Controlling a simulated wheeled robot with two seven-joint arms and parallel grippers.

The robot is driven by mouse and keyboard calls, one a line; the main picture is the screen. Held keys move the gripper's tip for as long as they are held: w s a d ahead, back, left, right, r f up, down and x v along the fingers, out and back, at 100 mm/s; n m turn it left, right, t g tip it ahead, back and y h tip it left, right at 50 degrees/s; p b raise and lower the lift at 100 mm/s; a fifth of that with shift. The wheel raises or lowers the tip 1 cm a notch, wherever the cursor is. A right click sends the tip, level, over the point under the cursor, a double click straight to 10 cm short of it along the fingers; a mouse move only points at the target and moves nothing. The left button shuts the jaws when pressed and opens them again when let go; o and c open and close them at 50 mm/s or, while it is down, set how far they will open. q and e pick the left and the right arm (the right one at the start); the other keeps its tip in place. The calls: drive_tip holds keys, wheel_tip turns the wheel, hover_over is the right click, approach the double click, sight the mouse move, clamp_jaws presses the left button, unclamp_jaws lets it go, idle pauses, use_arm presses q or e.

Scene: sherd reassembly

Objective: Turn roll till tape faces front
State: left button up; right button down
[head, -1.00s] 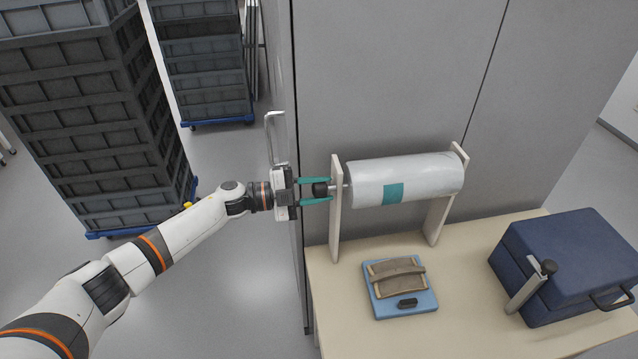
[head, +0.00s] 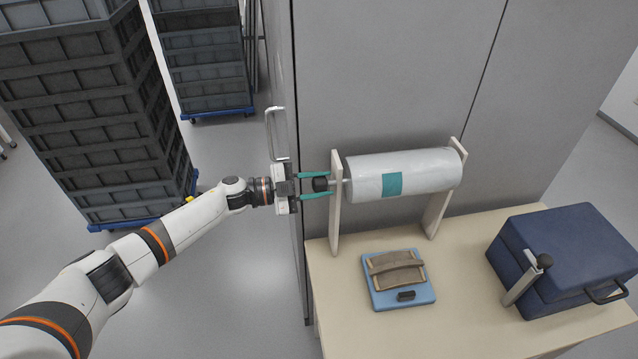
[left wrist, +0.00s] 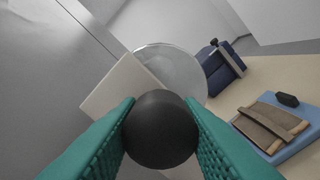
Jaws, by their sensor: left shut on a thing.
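A white roll (head: 428,172) lies level on a rod between two cream uprights (head: 336,215). A teal tape patch (head: 392,185) shows whole on the lower half of its visible side, left of the middle. A black knob (head: 320,184) sits on the rod's left end. My left gripper (head: 316,185) is shut on the knob, with teal fingers above and below it. In the left wrist view the round knob (left wrist: 160,130) is held between the two ribbed fingers, and the roll's end (left wrist: 172,68) is partly hidden behind an upright. My right gripper is out of view.
On the table (head: 460,290) a blue tray (head: 425,298) with a brown curved piece (head: 397,270) lies before the stand, and a dark blue case (head: 565,250) stands at right. A grey panel (head: 400,80) rises behind. Stacked grey crates (head: 100,130) stand at left.

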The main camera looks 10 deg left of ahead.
use_arm(q)
drive_tip(key=o, duration=1)
drive_tip(key=shift+c, duration=0.2)
drive_tip(key=b+v, duration=0.4)
drive_tip(key=v, duration=0.8)
drive_tip(key=shift+w+f, duration=0.1)
drive_tip(key=shift+f, duration=0.05)
